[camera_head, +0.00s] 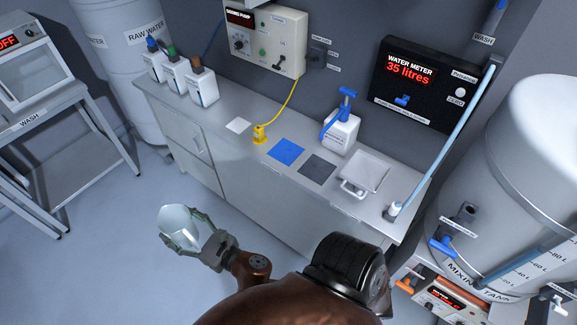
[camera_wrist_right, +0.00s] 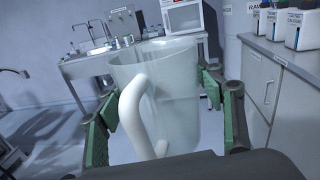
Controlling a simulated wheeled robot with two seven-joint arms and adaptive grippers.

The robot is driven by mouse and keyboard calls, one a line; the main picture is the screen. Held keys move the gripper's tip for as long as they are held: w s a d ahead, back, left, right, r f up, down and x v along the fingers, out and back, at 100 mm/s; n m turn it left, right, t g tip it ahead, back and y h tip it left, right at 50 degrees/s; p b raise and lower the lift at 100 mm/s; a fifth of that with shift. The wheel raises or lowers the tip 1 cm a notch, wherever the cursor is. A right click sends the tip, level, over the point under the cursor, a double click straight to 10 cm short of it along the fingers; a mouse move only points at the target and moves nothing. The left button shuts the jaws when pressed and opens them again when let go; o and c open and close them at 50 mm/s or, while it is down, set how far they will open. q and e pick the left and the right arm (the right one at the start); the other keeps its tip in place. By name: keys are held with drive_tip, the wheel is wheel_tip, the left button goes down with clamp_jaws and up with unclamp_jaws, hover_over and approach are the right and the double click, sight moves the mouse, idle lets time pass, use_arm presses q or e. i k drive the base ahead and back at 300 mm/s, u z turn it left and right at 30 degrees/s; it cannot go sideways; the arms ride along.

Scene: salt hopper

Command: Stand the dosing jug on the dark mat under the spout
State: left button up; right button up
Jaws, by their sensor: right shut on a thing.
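The clear dosing jug (camera_head: 178,222) is held in the air in front of the counter, over the floor, at lower left of the head view. In the right wrist view the jug (camera_wrist_right: 180,105) looks roughly upright, its white handle toward the camera. My right gripper (camera_head: 188,238) is shut on the jug, with green finger pads at both sides of its body. The dark mat (camera_head: 318,167) lies bare on the counter, to the right and beyond the jug. A white container with a blue pump top and spout (camera_head: 341,130) stands behind it. My left gripper is out of view.
A blue mat (camera_head: 286,151) and a white mat (camera_head: 238,125) lie left of the dark mat, with a yellow fitting (camera_head: 260,134) between them. A white tray-like scale (camera_head: 363,173) sits close to its right. Several white bottles (camera_head: 203,86) stand at the counter's left end.

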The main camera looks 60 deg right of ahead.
sight(315, 172)
drive_tip(key=i, duration=1.2)
drive_tip(key=z, duration=2.2)
